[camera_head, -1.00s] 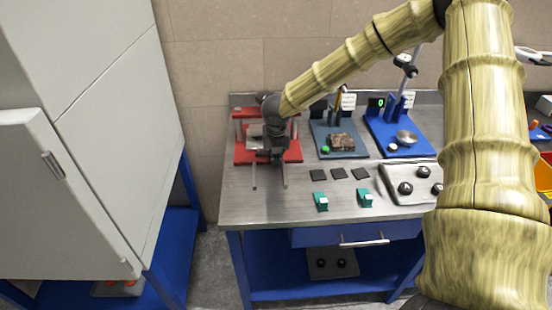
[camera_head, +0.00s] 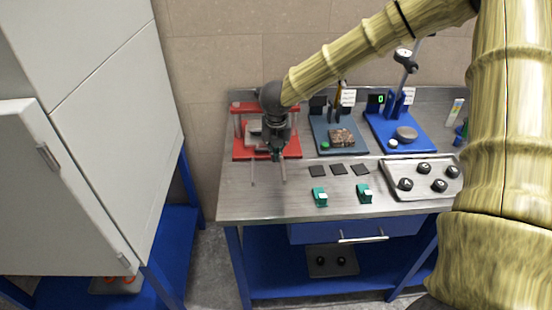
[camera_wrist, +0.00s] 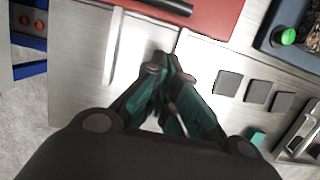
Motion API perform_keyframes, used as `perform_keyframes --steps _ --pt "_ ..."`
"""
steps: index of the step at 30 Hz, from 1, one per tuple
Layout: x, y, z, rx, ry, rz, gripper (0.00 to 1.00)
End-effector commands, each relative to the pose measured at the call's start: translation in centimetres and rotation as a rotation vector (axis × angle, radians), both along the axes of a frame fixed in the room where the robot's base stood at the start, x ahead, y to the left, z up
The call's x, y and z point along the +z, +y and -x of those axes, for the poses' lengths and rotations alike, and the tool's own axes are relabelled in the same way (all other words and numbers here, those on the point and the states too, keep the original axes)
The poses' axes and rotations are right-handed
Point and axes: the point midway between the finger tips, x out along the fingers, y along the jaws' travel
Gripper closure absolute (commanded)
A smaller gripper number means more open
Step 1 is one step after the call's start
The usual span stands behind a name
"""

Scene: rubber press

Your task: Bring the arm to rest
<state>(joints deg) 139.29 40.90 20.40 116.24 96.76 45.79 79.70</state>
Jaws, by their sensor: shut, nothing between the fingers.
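My gripper (camera_head: 277,153) is in front of the red press (camera_head: 240,150) at the left end of the steel workbench (camera_head: 300,195). In the wrist view my gripper (camera_wrist: 163,70) has its dark and green fingers closed together with nothing between them. It points down above the bare bench top, close to the red base (camera_wrist: 205,12). My arm reaches in from the right. Part of the red press is hidden behind my gripper and wrist.
Dark square pads (camera_head: 339,169) and two green blocks (camera_head: 319,197) lie right of my gripper. A blue-grey station (camera_head: 325,128), a blue station (camera_head: 415,142) and a tray with black knobs (camera_head: 425,170) stand farther right. A grey cabinet (camera_head: 90,120) stands left.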

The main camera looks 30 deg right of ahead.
Motion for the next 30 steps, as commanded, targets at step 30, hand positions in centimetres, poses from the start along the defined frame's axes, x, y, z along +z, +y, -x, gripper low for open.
perform_keyframes --steps 30 --pt "9.4 0.5 1.1 0.001 0.000 -0.001 1.00"
